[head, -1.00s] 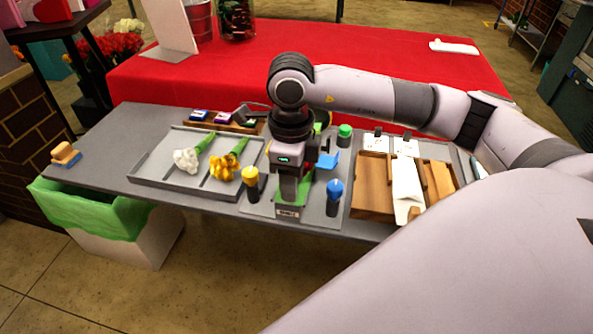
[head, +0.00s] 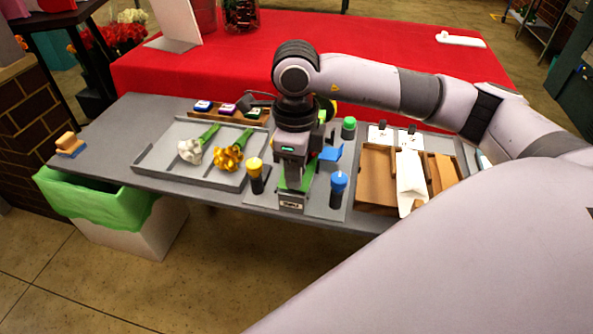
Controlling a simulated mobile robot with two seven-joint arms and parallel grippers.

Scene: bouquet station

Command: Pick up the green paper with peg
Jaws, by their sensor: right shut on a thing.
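My right gripper (head: 294,178) points down over the front middle of the grey table. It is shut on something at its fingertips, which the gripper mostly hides. Green paper (head: 283,185) shows in small pieces beside and under the fingers, on a grey board. The peg cannot be told apart at the fingers. My left gripper is not in the view.
A yellow-topped post (head: 256,176) and a blue-topped post (head: 338,189) stand close on either side of my right gripper. A grey tray (head: 165,182) with white and yellow flowers lies left. A wooden box (head: 377,186) with white paper lies right. A green-lined bin (head: 95,200) stands front left.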

